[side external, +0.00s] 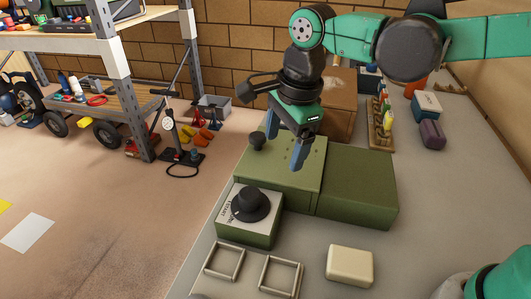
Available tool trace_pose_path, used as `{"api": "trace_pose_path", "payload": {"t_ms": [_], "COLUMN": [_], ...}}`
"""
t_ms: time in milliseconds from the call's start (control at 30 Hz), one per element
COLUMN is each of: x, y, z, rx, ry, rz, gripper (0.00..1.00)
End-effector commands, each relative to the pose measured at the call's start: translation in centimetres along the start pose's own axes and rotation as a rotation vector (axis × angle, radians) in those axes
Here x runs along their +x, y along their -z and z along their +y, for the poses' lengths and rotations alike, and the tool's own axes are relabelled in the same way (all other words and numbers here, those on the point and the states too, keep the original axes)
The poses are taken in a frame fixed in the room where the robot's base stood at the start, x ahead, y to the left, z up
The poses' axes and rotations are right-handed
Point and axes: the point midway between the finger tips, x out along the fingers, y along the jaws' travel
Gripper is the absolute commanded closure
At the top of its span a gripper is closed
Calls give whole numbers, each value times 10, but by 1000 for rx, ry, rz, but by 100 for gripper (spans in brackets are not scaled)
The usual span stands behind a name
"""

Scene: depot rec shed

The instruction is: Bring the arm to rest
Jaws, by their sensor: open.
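My gripper (285,150) hangs from the green and black arm, with its blue fingers pointing down above the green box with a round black knob (285,173). The fingers are apart and I see nothing between them. I cannot tell how far the fingertips are above the box top. The arm comes in from the upper right, bent at the elbow.
A green box with a black dial (250,205) stands in front, beside a plain green block (357,185). A cream block (349,265) and two square frames (280,274) lie nearer. A brown box (340,100), bottle rack (381,125) and purple item (432,134) stand behind.

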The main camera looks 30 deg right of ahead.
Motion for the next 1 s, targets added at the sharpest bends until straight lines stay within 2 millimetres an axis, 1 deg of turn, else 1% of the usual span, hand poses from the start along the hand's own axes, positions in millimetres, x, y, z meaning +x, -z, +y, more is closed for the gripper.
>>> {"api": "trace_pose_path", "payload": {"t_ms": [33,167,200,267,300,400,500,600,700,1000], "x": [-6,-15,-17,-18,-18,-16,-13,-10,-9,-9], "y": [16,51,61,75,84,103,117,126,129,130], "z": [5,17,21,29,34,46,56,61,64,64], "rx": [-118,-489,-604,-774,-886,-1138,-1336,-1468,-1538,-1560], "ry": [39,151,183,229,255,301,321,325,322,321], "rz": [-5,20,41,81,115,210,302,370,407,416], "gripper": [20,20,20,20,20,20,20,20,20,20]}}
